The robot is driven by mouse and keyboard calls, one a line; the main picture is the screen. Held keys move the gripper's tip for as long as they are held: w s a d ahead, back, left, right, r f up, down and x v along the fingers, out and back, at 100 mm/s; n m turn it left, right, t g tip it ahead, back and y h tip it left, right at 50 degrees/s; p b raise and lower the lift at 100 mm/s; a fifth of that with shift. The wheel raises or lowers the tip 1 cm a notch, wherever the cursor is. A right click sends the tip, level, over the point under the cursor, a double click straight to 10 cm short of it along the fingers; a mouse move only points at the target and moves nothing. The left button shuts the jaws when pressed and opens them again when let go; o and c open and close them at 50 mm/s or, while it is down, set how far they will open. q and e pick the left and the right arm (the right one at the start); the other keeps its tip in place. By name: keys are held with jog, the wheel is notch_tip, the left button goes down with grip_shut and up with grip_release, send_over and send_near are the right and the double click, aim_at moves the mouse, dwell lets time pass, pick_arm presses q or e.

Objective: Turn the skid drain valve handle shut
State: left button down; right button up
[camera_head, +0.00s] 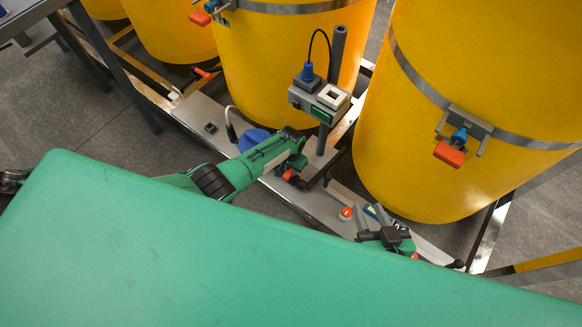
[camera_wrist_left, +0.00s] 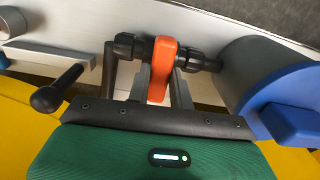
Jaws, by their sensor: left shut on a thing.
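The orange drain valve handle (camera_wrist_left: 162,62) sits on a black pipe fitting in the left wrist view. My left gripper (camera_wrist_left: 160,88) has one grey finger on each side of the handle and is shut on it. In the head view my left gripper (camera_head: 294,168) is low over the skid's deck, and a little of the orange handle (camera_head: 289,174) shows beside it. My right gripper (camera_head: 374,217) is further right in the head view, with its two grey fingers spread apart and nothing between them.
Yellow drums (camera_head: 460,100) stand behind the skid deck (camera_head: 205,117). A grey control box (camera_head: 320,98) is on a post above my left gripper. A blue pump (camera_wrist_left: 265,85) is close right of the handle. A black lever (camera_wrist_left: 58,88) is left. A red button (camera_head: 346,213) is near my right gripper.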

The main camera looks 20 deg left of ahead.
aim_at(291, 170)
pick_arm(q)
jog(key=shift+m, duration=0.3)
pick_arm(e)
jog(key=shift+r, duration=0.1)
pick_arm(q)
jog(key=c, duration=1.2)
grip_release()
jog(key=shift+c, duration=0.2)
pick_arm(e)
jog(key=shift+d, duration=0.1)
pick_arm(q)
jog(key=shift+r, duration=0.2)
jog(key=shift+r+p, duration=0.25)
jog(key=shift+p, duration=0.05)
notch_tip(291, 170, up, 3)
jog(key=shift+f+p, duration=0.1)
jog(key=shift+p, duration=0.8)
notch_tip(291, 170, up, 10)
jog(key=p, duration=0.4)
pick_arm(e)
jog(key=s+d+g+h, duration=0.5)
jog(key=d+g, duration=0.3)
jog(key=d, duration=0.4)
jog(key=shift+s+r+m+g, duration=0.4)
jog(key=shift+s+r, duration=0.05)
jog(key=shift+s, duration=0.1)
